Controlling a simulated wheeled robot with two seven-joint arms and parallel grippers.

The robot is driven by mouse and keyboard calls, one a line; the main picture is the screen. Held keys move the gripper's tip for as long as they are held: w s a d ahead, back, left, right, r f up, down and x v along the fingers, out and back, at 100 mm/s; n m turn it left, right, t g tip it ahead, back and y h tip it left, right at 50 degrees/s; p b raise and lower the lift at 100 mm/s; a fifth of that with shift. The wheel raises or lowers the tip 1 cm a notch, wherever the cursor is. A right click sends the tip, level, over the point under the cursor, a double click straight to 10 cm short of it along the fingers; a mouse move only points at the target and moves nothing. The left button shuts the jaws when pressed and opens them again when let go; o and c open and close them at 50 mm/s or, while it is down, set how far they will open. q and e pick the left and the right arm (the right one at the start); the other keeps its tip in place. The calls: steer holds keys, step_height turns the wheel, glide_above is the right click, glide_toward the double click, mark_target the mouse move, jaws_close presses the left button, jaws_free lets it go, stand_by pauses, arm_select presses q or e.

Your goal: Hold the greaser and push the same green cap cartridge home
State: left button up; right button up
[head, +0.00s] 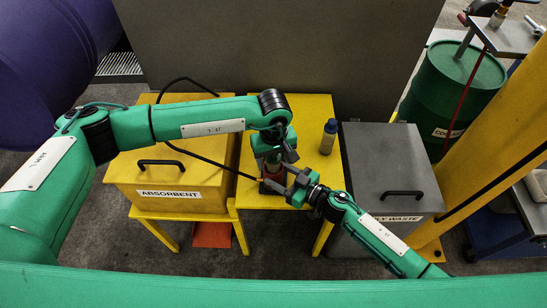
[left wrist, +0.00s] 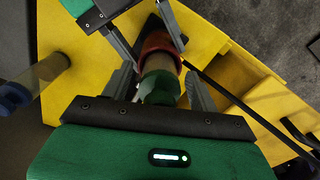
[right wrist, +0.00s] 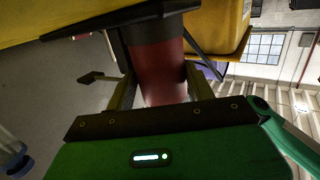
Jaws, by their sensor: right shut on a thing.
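The red greaser (head: 272,174) stands on the small yellow table, partly hidden by both grippers in the head view. My right gripper (head: 287,187) is shut on its red body, which sits between the fingers in the right wrist view (right wrist: 160,75). In the left wrist view the cartridge's green cap (left wrist: 158,88) is at the greaser's red end (left wrist: 160,45). How deep the cartridge sits cannot be told. My left gripper (head: 275,160) points down over the greaser. Its fingers look open, one on each side of the green cap, with small gaps visible.
A blue-capped bottle (head: 328,137) stands on the yellow table (head: 308,112) to the right. A yellow absorbent bin (head: 170,180) is to the left, a grey waste bin (head: 385,165) to the right. A black hose (head: 205,158) runs toward the greaser.

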arm_select(q)
step_height(320, 180, up, 12)
stand_by(0.7)
stand_by(0.5)
arm_select(e)
steer(key=o, duration=0.9)
steer(key=v, duration=1.2)
